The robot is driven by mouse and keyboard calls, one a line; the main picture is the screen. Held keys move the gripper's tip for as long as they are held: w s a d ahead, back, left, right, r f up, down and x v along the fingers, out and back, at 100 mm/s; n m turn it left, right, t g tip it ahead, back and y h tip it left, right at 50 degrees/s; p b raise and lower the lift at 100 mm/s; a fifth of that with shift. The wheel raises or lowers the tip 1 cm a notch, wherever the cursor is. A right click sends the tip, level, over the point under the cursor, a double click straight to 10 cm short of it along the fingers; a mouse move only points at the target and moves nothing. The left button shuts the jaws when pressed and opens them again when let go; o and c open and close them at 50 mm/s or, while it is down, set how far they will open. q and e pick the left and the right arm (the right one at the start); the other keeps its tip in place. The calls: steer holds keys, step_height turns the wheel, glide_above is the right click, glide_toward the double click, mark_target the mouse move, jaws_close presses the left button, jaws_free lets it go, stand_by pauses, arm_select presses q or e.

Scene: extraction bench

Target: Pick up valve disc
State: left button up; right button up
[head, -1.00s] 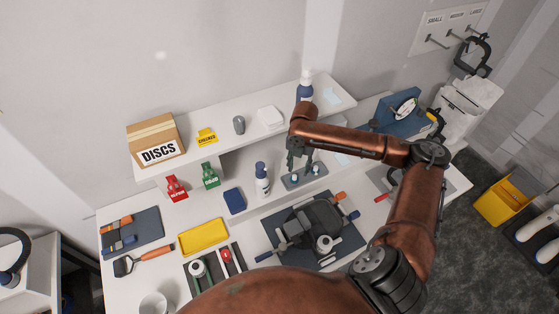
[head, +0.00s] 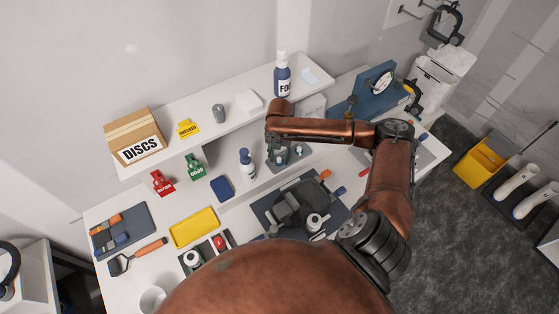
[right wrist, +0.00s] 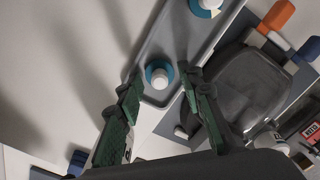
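Two small round pieces, each with a white knob on a blue disc, sit in a grey tray (right wrist: 208,45); I take them as the valve discs. The nearer valve disc (right wrist: 159,75) lies between the fingertips of my right gripper (right wrist: 160,82) in the right wrist view. The other valve disc (right wrist: 206,5) is at the top edge. The green-padded fingers are open, with gaps beside the disc. In the head view, my right gripper (head: 279,155) is over the tray below the shelf, partly hiding it. My left gripper is not in view.
A shelf (head: 205,140) with a DISCS box (head: 135,138) and a blue bottle (head: 282,76) runs behind. A white-and-blue bottle (head: 247,163) stands left of my gripper. A dark mat (head: 265,212) with a grey device (head: 300,203) lies in front.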

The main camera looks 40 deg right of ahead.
steer(key=shift+c, duration=0.4)
steer(key=c, duration=0.7)
steer(key=shift+c, duration=0.2)
steer(key=shift+r, duration=0.15)
